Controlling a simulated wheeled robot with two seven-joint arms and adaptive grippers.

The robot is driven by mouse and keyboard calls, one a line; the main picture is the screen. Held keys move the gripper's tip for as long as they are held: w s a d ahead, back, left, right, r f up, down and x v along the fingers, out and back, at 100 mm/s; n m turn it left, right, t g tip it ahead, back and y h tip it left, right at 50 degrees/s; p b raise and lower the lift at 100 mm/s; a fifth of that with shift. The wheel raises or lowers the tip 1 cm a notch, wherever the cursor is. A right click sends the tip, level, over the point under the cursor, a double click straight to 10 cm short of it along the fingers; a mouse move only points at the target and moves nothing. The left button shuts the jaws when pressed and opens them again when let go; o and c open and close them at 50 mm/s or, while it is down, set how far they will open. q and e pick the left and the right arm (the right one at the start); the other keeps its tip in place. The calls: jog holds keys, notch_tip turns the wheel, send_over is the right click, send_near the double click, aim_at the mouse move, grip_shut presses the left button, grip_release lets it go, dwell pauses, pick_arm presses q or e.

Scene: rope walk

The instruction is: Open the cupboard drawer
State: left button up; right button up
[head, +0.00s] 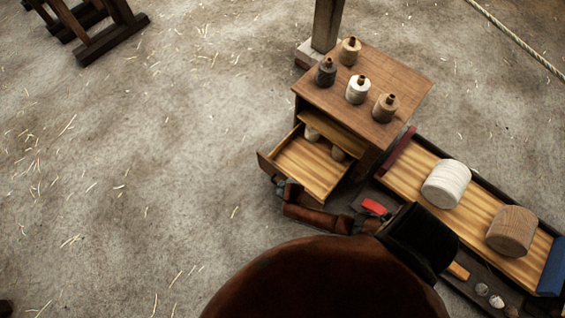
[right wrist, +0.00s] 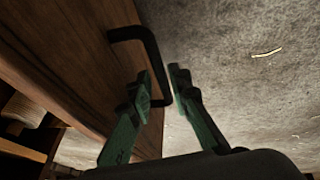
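The wooden cupboard (head: 345,80) stands right of centre in the head view. Its drawer (head: 308,168) is pulled well out to the lower left, with its inside showing. My right gripper (head: 284,188) is at the outer face of the drawer front. In the right wrist view, the dark bar handle (right wrist: 150,48) stands out from the drawer front (right wrist: 75,60). My left gripper is not in view.
Several bottles, one of them white (head: 358,90), stand on the cupboard top. A tray (head: 405,185) with two large rolls lies to the right. A post (head: 326,25) stands behind the cupboard. The straw-strewn floor (head: 130,180) to the left is clear.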

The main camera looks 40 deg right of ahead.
jog(key=shift+o, duration=0.8)
jog(key=v, duration=1.2)
